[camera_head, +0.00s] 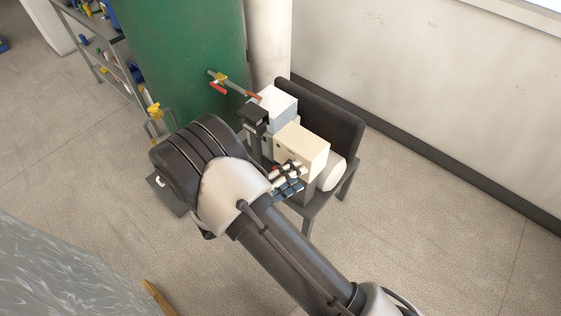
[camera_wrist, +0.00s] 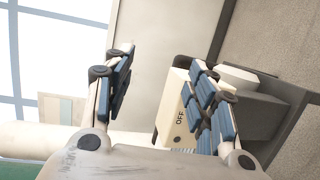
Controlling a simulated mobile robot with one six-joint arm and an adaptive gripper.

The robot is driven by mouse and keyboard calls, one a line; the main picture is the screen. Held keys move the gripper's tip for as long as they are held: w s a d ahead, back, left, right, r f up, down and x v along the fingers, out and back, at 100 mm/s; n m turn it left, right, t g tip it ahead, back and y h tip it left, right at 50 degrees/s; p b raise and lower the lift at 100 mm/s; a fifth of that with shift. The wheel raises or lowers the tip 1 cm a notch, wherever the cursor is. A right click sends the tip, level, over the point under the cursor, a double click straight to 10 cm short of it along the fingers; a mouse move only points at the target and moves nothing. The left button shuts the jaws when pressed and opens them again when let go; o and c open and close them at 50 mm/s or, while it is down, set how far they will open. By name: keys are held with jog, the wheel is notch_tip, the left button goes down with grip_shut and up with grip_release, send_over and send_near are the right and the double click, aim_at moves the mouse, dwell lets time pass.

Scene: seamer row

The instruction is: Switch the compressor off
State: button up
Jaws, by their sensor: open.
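In the wrist view the cream box (camera_wrist: 172,110) bears the word OFF and is partly hidden behind the right finger. The switch lever itself does not show clearly. My gripper (camera_head: 288,178) is at the near face of the box in the head view; I cannot tell whether it touches. In the wrist view my gripper (camera_wrist: 160,88) is open, its two fingers wide apart with nothing held between them.
A dark panel (camera_head: 320,115) backs the stand (camera_head: 312,210). A pale wall (camera_head: 430,80) is close on the right. Floor is clear at lower right.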

jog(key=s+a+f+n+t+y, duration=0.25)
jog(key=a+f+t+y, duration=0.2)
jog(key=f, duration=0.35)
jog(key=s+a+f+n+t+y, duration=0.25)
jog(key=a+f+n+y, duration=0.2)
jog(key=f, duration=0.35)
jog(key=shift+h, duration=0.3)
jog(key=b+x, duration=0.1)
jog(key=x, duration=1)
jog(key=b+x, duration=0.1)
jog(key=x, duration=0.5)
jog(key=shift+w+d+r+b, duration=0.1)
jog(key=shift+w+r+b, duration=0.15)
jog(key=shift+r+b, duration=0.1)
jog(key=shift+c, duration=0.2)
jog(key=c, duration=1)
jog(key=shift+c, duration=0.2)
